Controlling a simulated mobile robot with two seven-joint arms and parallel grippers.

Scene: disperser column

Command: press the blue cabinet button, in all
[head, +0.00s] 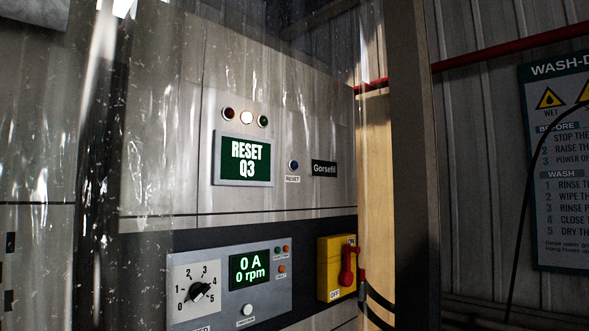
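The blue button (293,165) is a small round button in a metal ring on the upper grey cabinet (320,130), in the head view. A label reading RESET (292,179) is just below it. It sits to the right of a green display (243,161) that reads RESET Q3. Clear plastic strips or a sheet hang in front of part of the cabinet. Neither of my grippers shows in this view.
Below are a control panel (215,307) with a dial and a readout of 0 A, 0 rpm, and a yellow switch box (328,262) with a red handle. A grey post (412,170) stands right of the cabinet. A wash sign (556,200) hangs at far right.

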